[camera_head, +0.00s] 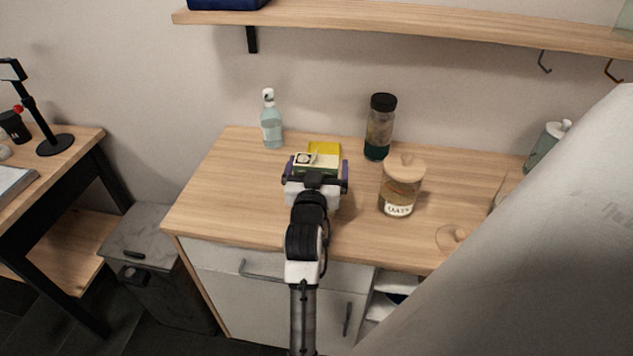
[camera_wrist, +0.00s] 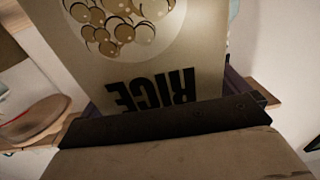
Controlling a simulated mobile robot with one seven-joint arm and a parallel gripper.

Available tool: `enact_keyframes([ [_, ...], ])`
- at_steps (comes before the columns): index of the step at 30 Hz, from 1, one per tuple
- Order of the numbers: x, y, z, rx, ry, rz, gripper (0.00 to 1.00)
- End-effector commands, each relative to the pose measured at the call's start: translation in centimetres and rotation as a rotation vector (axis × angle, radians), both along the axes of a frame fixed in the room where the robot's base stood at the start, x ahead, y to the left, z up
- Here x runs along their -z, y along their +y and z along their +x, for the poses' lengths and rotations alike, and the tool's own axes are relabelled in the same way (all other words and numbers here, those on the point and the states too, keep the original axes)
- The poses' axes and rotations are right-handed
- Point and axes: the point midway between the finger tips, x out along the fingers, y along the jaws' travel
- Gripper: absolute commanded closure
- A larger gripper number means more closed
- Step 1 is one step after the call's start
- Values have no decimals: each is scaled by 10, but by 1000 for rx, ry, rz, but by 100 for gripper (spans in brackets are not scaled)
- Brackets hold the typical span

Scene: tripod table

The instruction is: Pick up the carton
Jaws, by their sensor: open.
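The carton (camera_head: 324,149) is a yellow box on the wooden counter, partly hidden behind my gripper (camera_head: 316,172) in the head view. In the wrist view the carton (camera_wrist: 205,45) fills the middle, close up, with upside-down "RICE" lettering and a picture of round brown shapes on its face. My gripper is open, with a dark finger on either side of the carton in the head view. Its dark palm edge lies close in front of the lettered face. I cannot tell whether either finger touches the carton. The carton's lower part is hidden.
An oats jar (camera_head: 400,188) with a wooden lid stands right of my gripper. A dark-lidded jar (camera_head: 380,128) stands behind it, and a clear bottle (camera_head: 271,122) stands back left. A wall shelf (camera_head: 420,24) hangs above. The counter's left front (camera_head: 225,205) is clear.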

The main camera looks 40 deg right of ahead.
Motion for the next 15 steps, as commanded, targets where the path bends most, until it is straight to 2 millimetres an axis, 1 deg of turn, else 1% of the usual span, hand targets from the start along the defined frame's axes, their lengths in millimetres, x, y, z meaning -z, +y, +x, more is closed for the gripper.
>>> enact_keyframes([
  [3,0,0,0,0,0,0,0],
  [4,0,0,0,0,0,0,3],
  [13,0,0,0,0,0,0,42],
  [14,0,0,0,0,0,0,45],
  [15,-1,0,-1,0,-1,-1,45],
])
